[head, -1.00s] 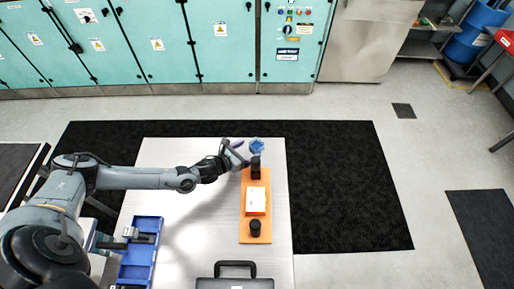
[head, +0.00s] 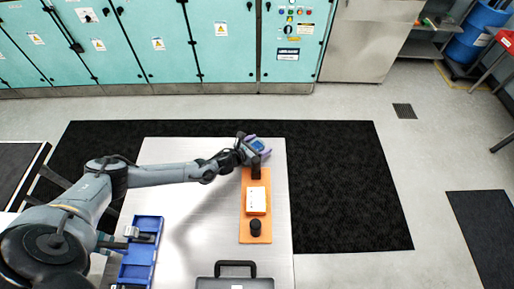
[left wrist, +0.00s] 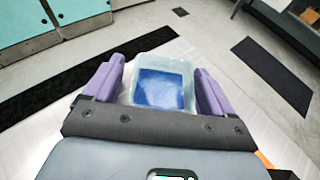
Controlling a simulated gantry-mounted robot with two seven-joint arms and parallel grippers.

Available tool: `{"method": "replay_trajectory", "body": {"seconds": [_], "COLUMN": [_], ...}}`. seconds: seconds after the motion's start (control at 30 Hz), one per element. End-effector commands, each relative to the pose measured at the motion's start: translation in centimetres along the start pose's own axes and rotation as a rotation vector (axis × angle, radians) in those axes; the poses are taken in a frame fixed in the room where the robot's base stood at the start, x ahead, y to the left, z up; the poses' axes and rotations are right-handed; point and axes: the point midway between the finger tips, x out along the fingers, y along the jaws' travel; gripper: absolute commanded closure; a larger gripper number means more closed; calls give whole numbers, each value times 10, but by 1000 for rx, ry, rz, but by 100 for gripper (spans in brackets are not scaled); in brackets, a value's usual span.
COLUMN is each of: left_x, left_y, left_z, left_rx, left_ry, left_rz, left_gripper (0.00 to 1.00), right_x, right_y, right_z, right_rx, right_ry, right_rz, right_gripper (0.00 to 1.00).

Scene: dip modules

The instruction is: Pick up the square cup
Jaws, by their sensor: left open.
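The square cup (left wrist: 158,86) is a clear, squarish container with blue inside, standing at the far end of the table. In the left wrist view it sits between the two purple fingers of my left gripper (left wrist: 158,92). The fingers are open, one on each side of the cup; I cannot tell whether either touches it. In the head view the cup (head: 258,144) shows as a blue patch between the fingers of my left gripper (head: 257,148), partly hidden by them. My right gripper is not in view.
An orange board (head: 256,233) with a black cylinder (head: 256,226), a white box (head: 256,199) and another black piece (head: 256,172) lies just in front of the cup. The table's left middle is clear.

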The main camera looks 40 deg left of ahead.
Motion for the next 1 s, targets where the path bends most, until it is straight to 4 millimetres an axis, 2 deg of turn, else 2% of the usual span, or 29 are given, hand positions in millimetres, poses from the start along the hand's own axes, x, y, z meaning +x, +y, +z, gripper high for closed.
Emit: {"method": "replay_trajectory", "body": {"seconds": [0.07, 0.4, 0.77, 1.0], "left_x": [0, 0, -2, -9], "left_y": [0, 0, 0, 0], "left_z": [0, 0, 3, 22], "left_rx": [0, 0, 0, 1], "left_ry": [0, 0, -1, -1], "left_rz": [0, 0, 0, 0], "left_gripper": [16, 68, 70, 70], "right_x": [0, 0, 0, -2], "right_y": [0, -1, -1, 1], "right_z": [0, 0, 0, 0], "right_rx": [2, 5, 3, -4], "right_ry": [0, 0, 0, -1], "right_rz": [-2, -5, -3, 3], "right_gripper": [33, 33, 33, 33]}}
